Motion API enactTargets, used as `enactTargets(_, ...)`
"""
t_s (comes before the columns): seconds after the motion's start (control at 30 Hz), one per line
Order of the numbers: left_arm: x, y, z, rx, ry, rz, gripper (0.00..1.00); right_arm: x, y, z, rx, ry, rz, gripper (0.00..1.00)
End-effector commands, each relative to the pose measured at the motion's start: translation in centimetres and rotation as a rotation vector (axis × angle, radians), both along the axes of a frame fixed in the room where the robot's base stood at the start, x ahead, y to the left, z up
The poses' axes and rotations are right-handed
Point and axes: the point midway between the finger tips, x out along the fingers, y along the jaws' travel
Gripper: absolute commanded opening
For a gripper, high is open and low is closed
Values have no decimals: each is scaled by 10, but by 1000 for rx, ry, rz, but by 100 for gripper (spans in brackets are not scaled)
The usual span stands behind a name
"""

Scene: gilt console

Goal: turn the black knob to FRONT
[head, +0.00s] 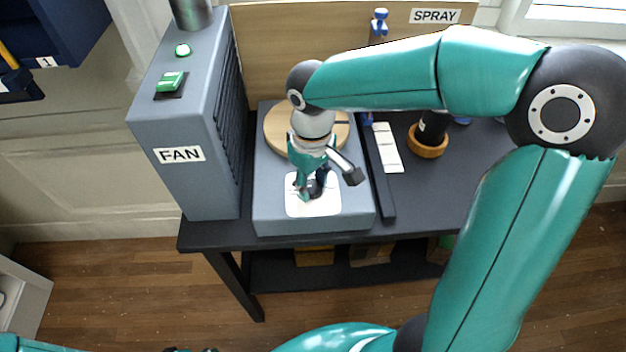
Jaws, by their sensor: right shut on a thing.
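The black knob (318,188) sits on a white square plate (313,208) on top of a low grey box (285,222). My right gripper (312,190) reaches down from above and is shut on the knob. Its fingers cover most of the knob, so its pointing direction cannot be read. No FRONT lettering can be made out on the plate. Only slivers of my left arm show at the bottom left edge.
A round wooden disc (275,128) lies behind the plate on the box. A tall grey FAN cabinet (170,185) with a green switch (171,82) stands to the left. To the right are a black bar (380,180), a white strip (388,148) and a wooden ring (428,150).

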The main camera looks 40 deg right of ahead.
Motion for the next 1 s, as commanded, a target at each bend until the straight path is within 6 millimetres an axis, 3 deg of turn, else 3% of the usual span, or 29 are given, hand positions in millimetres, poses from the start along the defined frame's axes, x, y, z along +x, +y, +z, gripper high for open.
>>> enactTargets(0.37, 0, 0, 0, 0, 0, 0, 40, 0, 0, 0, -1, 0, 71, 5)
enactTargets(0.4, 0, 0, 0, 0, 0, 0, 40, 0, 0, 0, -1, 0, 71, 47)
enactTargets(0.5, 0, 0, 0, 0, 0, 0, 40, 0, 0, 0, -1, -1, 70, 63)
enactTargets(0.83, 0, 0, 0, 0, 0, 0, 40, 0, 0, 1, -1, -1, 68, 65)
enactTargets(1.0, 0, 0, 1, 0, 0, 0, 40, 1, 0, 12, 0, -4, 69, 65)
